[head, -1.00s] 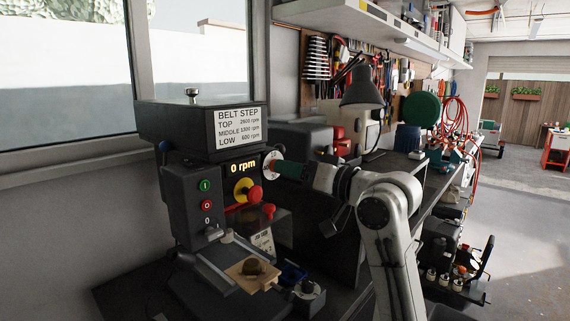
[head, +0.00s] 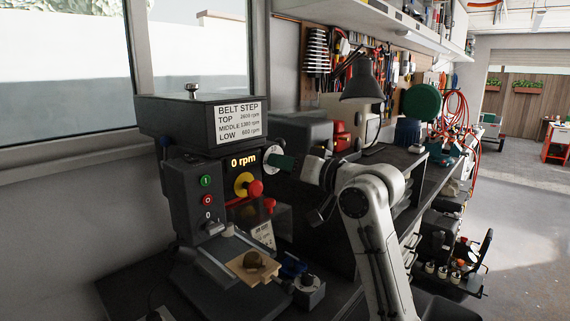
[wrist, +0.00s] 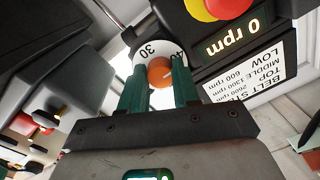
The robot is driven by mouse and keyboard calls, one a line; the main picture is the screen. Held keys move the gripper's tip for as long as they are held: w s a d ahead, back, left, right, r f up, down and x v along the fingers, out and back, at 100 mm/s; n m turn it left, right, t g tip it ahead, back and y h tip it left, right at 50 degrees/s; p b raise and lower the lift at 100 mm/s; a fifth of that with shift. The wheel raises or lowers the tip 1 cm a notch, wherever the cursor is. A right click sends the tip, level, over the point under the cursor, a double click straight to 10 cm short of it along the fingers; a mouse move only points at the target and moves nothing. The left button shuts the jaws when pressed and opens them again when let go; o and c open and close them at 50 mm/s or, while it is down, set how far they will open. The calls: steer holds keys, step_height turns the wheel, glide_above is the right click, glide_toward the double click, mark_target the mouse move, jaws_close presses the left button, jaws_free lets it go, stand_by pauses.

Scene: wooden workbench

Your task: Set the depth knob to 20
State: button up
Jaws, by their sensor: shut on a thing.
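The depth knob is the orange centre (wrist: 160,72) of a white numbered dial (wrist: 146,48) on the drill press (head: 188,190). In the wrist view the dial shows 30, upside down, and a second number partly hidden by a finger, perhaps 40. I cannot read the exact setting. My gripper (wrist: 159,84) has its green fingers on both sides of the orange knob, shut on it.
The press display (head: 243,162) reads 0 rpm. A red stop button (head: 255,188) on a yellow disc sits just below my gripper. A belt step label (head: 238,121) is above. A wooden block (head: 253,266) lies on the press table. A black lamp (head: 362,82) stands behind.

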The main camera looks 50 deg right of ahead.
steer(key=shift+c, duration=1.3)
